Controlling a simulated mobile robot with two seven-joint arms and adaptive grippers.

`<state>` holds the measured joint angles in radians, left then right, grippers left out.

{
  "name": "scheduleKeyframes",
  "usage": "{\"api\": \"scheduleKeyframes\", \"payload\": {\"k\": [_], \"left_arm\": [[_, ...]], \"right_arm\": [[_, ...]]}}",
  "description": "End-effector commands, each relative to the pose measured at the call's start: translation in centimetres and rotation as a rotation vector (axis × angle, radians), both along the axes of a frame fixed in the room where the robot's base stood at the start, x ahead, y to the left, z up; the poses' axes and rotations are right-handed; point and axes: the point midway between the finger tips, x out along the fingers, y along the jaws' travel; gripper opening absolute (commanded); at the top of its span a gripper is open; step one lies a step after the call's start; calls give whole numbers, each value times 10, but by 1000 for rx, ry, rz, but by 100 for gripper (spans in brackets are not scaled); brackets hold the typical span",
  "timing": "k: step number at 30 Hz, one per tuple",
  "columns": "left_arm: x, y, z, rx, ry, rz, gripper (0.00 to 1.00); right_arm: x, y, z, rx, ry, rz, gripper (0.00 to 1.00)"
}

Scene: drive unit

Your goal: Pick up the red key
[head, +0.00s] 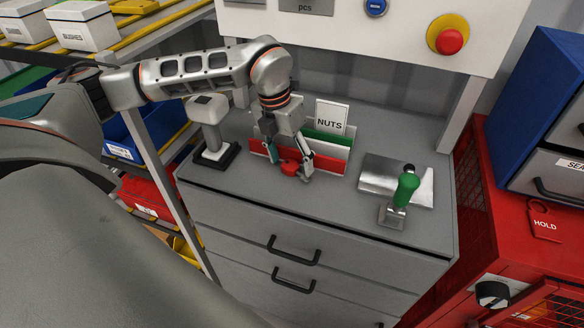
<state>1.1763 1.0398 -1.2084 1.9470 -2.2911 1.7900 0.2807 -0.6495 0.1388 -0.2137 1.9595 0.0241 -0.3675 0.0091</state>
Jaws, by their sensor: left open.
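A small red object (290,169), which looks like the red key, is at the grey bench top in front of the bin labelled NUTS. Its shape is partly hidden by my gripper. My left gripper (289,163) points down over it, with its fingers apart and the red object between them. I cannot tell whether the fingers touch it. My right gripper is not in view.
The red, white and green NUTS bin (330,158) stands right behind the gripper. A white-headed device (212,130) stands to the left. A green-handled lever (405,190) and metal plate (372,174) are to the right. The front bench top is clear.

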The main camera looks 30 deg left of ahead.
Motion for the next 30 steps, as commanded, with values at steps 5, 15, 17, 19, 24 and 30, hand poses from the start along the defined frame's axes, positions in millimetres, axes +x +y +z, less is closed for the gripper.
{"api": "scheduleKeyframes", "payload": {"k": [5,15,17,19,24,30], "left_arm": [[1,-2,-10,-1,1,0,65],[1,-2,-10,-1,0,0,23],[1,-2,-10,-1,1,0,14],[0,-2,-11,-1,3,-1,14],[-1,-2,-12,0,6,-1,10],[-2,-1,-12,0,9,-1,10]], "right_arm": [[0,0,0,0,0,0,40],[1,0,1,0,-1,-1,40],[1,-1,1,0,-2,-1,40],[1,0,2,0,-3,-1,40],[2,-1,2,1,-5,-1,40],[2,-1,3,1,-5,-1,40]]}}
